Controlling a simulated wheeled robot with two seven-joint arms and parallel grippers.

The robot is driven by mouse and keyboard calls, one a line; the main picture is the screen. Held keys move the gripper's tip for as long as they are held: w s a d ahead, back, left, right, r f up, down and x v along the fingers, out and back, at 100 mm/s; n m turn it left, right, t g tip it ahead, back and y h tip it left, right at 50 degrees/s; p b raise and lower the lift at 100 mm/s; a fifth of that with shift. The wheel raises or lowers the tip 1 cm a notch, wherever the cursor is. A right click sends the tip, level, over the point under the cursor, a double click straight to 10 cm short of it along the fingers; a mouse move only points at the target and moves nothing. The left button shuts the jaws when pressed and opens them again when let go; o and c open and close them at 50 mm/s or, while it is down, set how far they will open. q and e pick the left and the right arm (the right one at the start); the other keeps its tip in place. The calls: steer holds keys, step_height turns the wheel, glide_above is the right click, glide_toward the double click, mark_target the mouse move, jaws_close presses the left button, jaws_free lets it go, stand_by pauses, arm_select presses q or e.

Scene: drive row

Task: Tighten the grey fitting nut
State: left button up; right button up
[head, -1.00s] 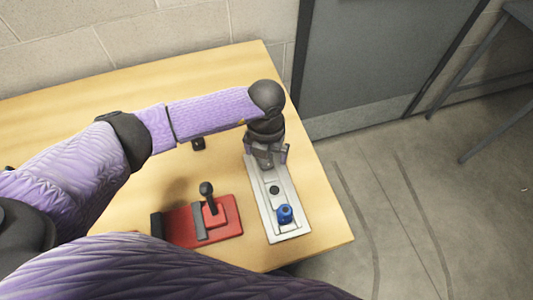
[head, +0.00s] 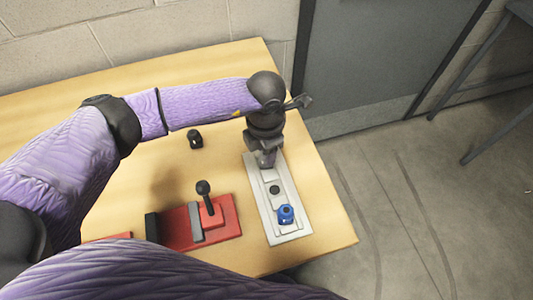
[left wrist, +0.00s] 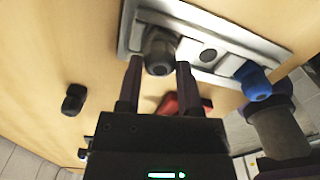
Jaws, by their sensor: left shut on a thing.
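The grey fitting nut (left wrist: 160,55) sits at one end of a pale metal plate (left wrist: 215,62). In the head view it is hidden by my left gripper (head: 266,160), which points down over the far end of the plate (head: 292,238). In the left wrist view the fingers of my left gripper (left wrist: 158,82) lie on either side of the nut, shut on it. My right gripper does not show in these views.
A blue fitting (head: 286,214) stands at the plate's near end, with a dark round spot (head: 275,190) between. A red block with a black lever (head: 204,190) is left of the plate. A small black object (head: 195,139) lies farther back on the wooden table (head: 110,100).

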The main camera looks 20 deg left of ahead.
arm_select(q)
steer(key=m, duration=0.2)
steer(key=m+b, duration=0.1)
steer(key=shift+f+m, duration=0.2)
steer(key=shift+m, duration=0.2)
steer(key=m+b, duration=0.1)
steer(key=m, duration=0.2)
steer(key=shift+b, duration=0.3)
steer(key=m+b, duration=0.1)
steer(key=m, duration=0.2)
steer(key=shift+m+b, duration=0.65)
steer(key=shift+m, duration=0.55)
steer(key=o, duration=0.5)
steer(key=shift+r+m, duration=0.1)
steer(key=shift+m, duration=0.4)
steer(key=shift+o, duration=1)
steer(key=shift+r, duration=0.15)
steer(key=o, duration=0.5)
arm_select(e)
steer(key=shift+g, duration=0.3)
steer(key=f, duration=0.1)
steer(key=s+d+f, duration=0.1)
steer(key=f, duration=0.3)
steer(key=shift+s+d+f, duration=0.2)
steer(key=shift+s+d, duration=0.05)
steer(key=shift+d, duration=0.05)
